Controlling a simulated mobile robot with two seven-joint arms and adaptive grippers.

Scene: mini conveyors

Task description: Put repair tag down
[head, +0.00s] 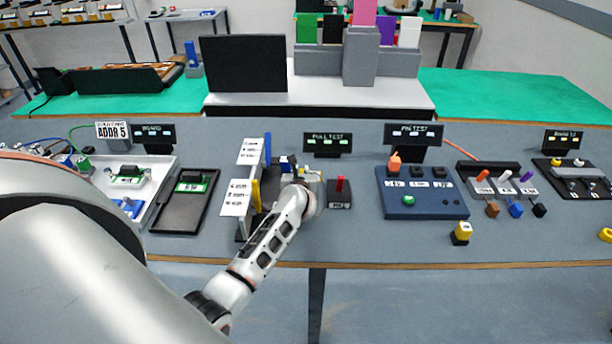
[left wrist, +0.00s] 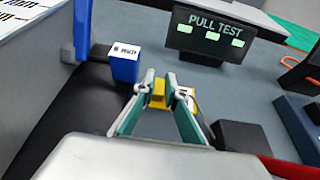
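A small yellow block, which looks like the repair tag (left wrist: 158,95), shows between my left fingertips in the left wrist view. A yellow part with a white label shows just right of the right finger; the finger hides how the two join. My left gripper (left wrist: 161,84) seems closed on the yellow block, which fills the gap between the fingers. In the head view the left gripper (head: 308,180) is low over the table, just right of the grey holder with white labels. Whether the block touches the table is hidden. My right gripper is in neither view.
A blue labelled block (left wrist: 124,66) stands left of the fingers. The PULL TEST sign (head: 327,141) stands behind, and a dark box with a red lever (head: 340,195) is close on the right. A blue panel (head: 421,205) lies farther right. The front table strip is mostly clear.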

